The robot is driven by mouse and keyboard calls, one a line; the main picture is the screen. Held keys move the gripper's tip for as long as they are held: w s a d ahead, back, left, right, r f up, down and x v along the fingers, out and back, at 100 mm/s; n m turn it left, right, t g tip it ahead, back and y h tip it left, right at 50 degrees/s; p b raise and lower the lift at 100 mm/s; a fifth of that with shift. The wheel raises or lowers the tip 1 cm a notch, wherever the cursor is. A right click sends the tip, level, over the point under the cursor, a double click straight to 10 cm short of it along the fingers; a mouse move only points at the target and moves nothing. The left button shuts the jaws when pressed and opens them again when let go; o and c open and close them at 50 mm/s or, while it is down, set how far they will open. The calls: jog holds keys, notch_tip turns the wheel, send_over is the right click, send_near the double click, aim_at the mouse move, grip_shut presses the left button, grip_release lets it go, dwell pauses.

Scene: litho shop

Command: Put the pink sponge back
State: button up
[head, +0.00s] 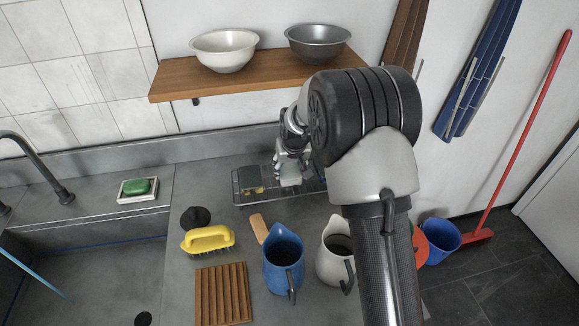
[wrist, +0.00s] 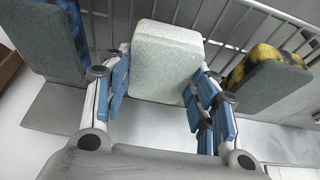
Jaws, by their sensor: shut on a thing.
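My gripper (head: 291,165) is shut on a pale whitish-green sponge (wrist: 166,62). The blue-padded fingers press on its left and right sides in the wrist view. In the head view this pale sponge (head: 290,180) is at the wire rack (head: 240,200), between the rack's rails; whether it touches the rack floor I cannot tell. A grey sponge with a blue edge (wrist: 45,38) is to its left in the wrist view, and a dark and yellow sponge (wrist: 262,82) to its right, both apart from the fingers. I see no sponge that looks pink. My arm hides the rack's right end.
A blue jug (head: 283,262) and a white jug (head: 332,262) stand in front of the rack. A yellow brush (head: 207,239), a wooden slatted board (head: 222,294) and a green soap (head: 138,187) are to the left. A wooden shelf (head: 255,77) with two bowls hangs above.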

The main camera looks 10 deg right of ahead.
jog(key=o, duration=0.9)
jog(key=shift+o, duration=0.2)
jog(key=p+v, duration=0.6)
jog(key=v, duration=1.1)
jog(key=s+r, duration=0.5)
jog(key=s, duration=0.3)
jog(key=s+r, duration=0.5)
jog(key=s, duration=0.2)
jog(key=s+f, duration=0.1)
jog(key=s, duration=1.8)
jog(key=shift+s, duration=0.35)
jog(key=shift+f, duration=0.1)
